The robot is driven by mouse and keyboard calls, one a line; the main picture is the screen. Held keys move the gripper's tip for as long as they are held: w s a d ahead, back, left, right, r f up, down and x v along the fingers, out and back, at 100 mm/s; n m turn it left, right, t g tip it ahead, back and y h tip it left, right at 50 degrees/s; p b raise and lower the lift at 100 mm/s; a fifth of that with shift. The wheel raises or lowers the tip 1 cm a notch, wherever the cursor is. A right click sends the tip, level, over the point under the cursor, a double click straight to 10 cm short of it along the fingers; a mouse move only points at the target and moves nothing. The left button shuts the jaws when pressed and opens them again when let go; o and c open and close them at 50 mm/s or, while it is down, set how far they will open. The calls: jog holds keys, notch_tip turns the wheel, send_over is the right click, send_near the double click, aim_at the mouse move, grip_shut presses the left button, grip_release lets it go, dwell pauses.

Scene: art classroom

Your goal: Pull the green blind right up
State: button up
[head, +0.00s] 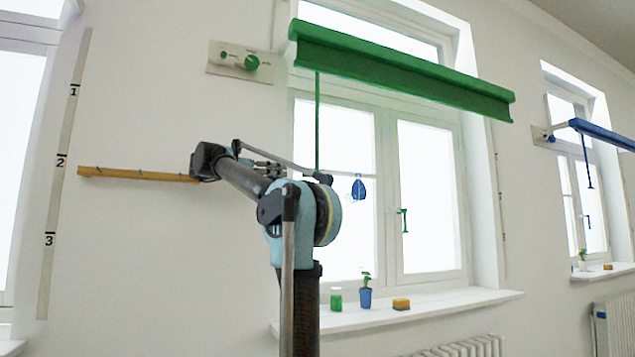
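The green blind (400,72) is a long green housing across the top of the middle window. No green cloth shows below it, and the panes are bare. A green cord (317,120) hangs from its left part, and its lower end passes behind my arm. A wall plate with a green knob (251,62) sits left of the blind. A small green I-shaped piece (404,220) shows at the middle of the window. The dark end of my arm, seemingly my gripper (206,161), is left of the cord and apart from it. Its fingers cannot be made out.
A wooden rail (125,174) and a numbered strip (62,160) are on the left wall. A blue tag (358,188) hangs before the window. The sill holds a green jar (336,298), a potted plant (365,297) and a sponge (401,304). A blue blind (600,133) is at right.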

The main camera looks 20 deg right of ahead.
aim_at(315, 176)
jog(key=d, duration=1.6)
jog(key=shift+w+d, duration=0.2)
jog(key=shift+w, duration=0.05)
grip_shut()
jog(key=shift+r, duration=0.1)
